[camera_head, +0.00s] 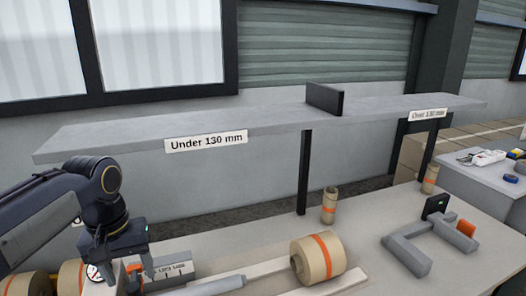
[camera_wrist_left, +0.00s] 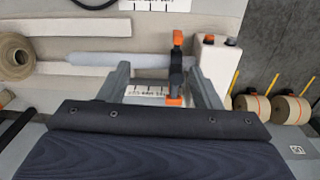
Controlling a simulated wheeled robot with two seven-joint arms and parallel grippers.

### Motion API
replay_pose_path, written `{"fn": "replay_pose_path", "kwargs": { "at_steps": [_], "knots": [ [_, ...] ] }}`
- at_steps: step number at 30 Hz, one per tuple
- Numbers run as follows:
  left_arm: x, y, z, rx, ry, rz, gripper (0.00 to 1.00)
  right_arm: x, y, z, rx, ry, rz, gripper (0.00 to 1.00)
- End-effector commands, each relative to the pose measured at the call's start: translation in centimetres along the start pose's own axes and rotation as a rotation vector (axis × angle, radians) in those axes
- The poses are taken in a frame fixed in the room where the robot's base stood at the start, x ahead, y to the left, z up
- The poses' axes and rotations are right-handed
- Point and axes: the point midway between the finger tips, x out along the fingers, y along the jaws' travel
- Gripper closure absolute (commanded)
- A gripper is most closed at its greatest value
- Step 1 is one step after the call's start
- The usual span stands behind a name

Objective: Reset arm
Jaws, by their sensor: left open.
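My left gripper (camera_head: 126,268) reaches in from the left above the front left of the table, pointing down. My right gripper does not show.
Smaller rolls stand upright near the shelf post (camera_head: 304,175). A grey shelf (camera_head: 270,117) with a black divider (camera_head: 324,99) spans the back. A grey bracket (camera_head: 408,256) stands at right. More rolls (camera_wrist_left: 290,110) lie at lower left.

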Motion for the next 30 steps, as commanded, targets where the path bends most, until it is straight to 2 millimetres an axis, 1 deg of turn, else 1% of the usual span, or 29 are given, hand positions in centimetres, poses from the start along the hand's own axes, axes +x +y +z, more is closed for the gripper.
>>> {"fn": "replay_pose_path", "kwargs": {
  "at_steps": [1, 5, 6, 9, 12, 15, 18, 21, 30],
  "knots": [
    [0.2, -0.3, 1.4, 0.019, 0.019, 0.031, 0.42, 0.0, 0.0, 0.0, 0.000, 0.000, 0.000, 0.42],
    [1.8, -0.1, 5.8, 0.096, 0.093, 0.147, 0.42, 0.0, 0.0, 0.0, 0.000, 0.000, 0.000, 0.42],
    [2.4, 0.0, 7.2, 0.120, 0.120, 0.184, 0.42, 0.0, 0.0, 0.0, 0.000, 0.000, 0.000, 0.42],
    [4.3, 0.6, 10.6, 0.168, 0.192, 0.267, 0.42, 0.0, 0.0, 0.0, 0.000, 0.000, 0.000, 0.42],
    [6.2, 1.2, 13.2, 0.201, 0.261, 0.332, 0.42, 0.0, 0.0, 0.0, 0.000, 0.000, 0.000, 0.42],
    [7.7, 1.8, 15.1, 0.221, 0.314, 0.375, 0.42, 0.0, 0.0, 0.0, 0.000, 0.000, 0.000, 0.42],
    [8.7, 2.2, 16.2, 0.231, 0.348, 0.399, 0.42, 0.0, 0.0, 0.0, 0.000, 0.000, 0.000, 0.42],
    [9.2, 2.3, 16.6, 0.235, 0.364, 0.409, 0.42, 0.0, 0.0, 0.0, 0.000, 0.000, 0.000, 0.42],
    [9.2, 2.3, 16.6, 0.235, 0.364, 0.409, 0.42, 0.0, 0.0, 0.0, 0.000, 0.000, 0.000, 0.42]
  ]
}}
